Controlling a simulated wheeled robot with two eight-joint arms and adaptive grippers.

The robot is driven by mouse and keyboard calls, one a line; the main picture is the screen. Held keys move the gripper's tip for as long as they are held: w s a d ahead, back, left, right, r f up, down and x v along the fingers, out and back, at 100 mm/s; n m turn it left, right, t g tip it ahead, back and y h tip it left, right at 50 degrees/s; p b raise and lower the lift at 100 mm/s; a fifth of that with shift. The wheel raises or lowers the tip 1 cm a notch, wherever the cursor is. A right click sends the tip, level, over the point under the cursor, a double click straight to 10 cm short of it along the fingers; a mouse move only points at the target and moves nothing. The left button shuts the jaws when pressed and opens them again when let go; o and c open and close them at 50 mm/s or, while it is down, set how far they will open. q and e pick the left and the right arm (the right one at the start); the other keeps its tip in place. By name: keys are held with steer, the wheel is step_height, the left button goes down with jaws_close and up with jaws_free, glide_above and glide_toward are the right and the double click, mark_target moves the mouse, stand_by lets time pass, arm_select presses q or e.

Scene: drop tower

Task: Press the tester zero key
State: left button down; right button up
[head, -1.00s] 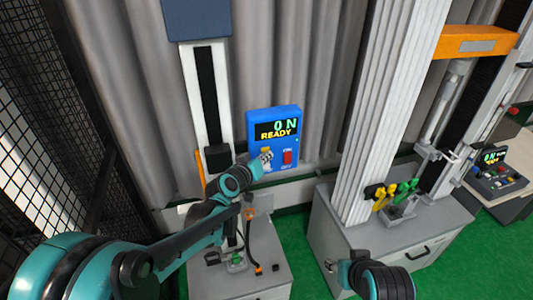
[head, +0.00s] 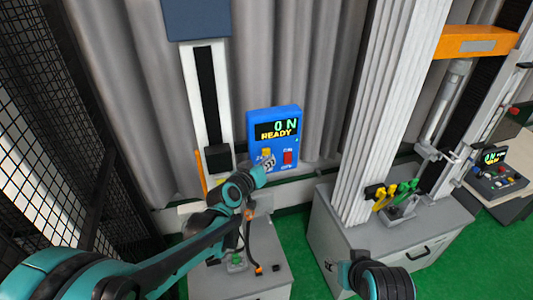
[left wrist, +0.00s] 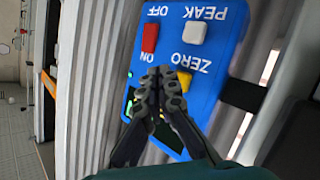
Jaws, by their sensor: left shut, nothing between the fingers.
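The tester is a blue box (head: 288,114) on the grey column, its display reading "0 N READY". Its yellow zero key (head: 266,152) shows just above my left gripper (head: 269,163). In the left wrist view the panel is upside down, with the yellow key (left wrist: 184,78) beside the word ZERO. My left gripper (left wrist: 161,86) is shut and empty, its tips in front of the panel just left of the key in that view. Contact with the panel cannot be told. My right gripper is not in view; only part of my right arm shows.
A red on/off switch (head: 288,157) sits right of the zero key. A white peak key (left wrist: 194,32) shows in the left wrist view. A second test stand with a grey cabinet (head: 350,232) stands to the right. Black mesh (head: 40,100) borders the left.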

arm_select(q)
steer(key=shift+s+d, duration=0.2)
steer(key=shift+s, duration=0.45)
steer(key=shift+s+d, duration=0.25)
steer(key=shift+s, duration=0.45)
steer(key=shift+s+d, duration=0.2)
steer(key=shift+s, duration=0.45)
steer(key=s+a+f+g+y+b, duration=0.2)
steer(key=s+a+f+b, duration=0.4)
steer(key=s+f+b, duration=0.1)
steer(key=s+a+f+g+y+b, duration=0.2)
steer(key=s+a+f+b, duration=0.4)
steer(key=s+f, duration=0.4)
steer(key=s+a+f+g+y+b, duration=0.2)
steer(key=s+a+f+b, duration=0.3)
steer(key=s+f+b, duration=0.4)
step_height(320, 180, down, 2)
steer(key=shift+a+f, duration=0.15)
steer(key=shift+a, duration=0.25)
